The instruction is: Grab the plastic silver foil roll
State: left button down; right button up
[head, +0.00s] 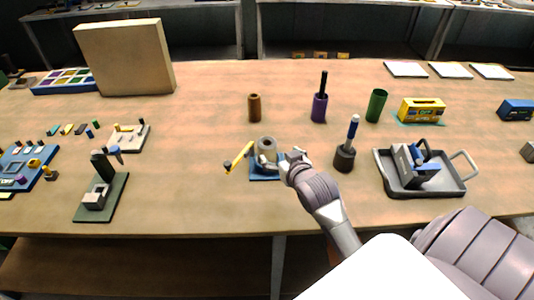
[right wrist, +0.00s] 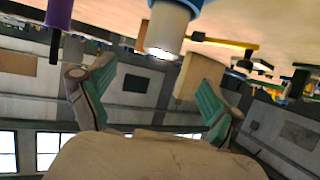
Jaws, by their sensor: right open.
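The silver foil roll (head: 265,150) looks like a short grey hollow cylinder standing upright on a small blue base (head: 262,177) near the middle of the table. In the right wrist view, which is upside down, the roll (right wrist: 168,28) hangs from the top with its open end towards the middle. My right gripper (head: 287,161) is just right of the roll in the head view. Its two green-padded fingers show spread and empty in the right wrist view (right wrist: 153,88), with the roll beyond the tips. My left gripper is not in view.
A dark cup with a blue-handled tool (head: 344,158) stands to the right, before a grey tray (head: 448,187). Brown (head: 254,108), purple (head: 319,108) and green (head: 376,106) cylinders stand behind.

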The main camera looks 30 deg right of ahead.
send_near(265, 142)
jog(key=x, duration=0.3)
jog(key=shift+w+d+f, duration=0.1)
jog(key=shift+d+f, duration=0.1)
jog(key=shift+d, duration=0.05)
jog(key=shift+w+p, duration=0.5)
jog(key=p+x, duration=0.1)
jog(key=x, duration=0.3)
jog(key=shift+w+f, duration=0.15)
jog(key=shift+f, duration=0.1)
jog(key=shift+c, duration=0.9)
jog(key=c, duration=1.1)
jog(key=shift+r, duration=0.1)
jog(key=shift+c, duration=0.8)
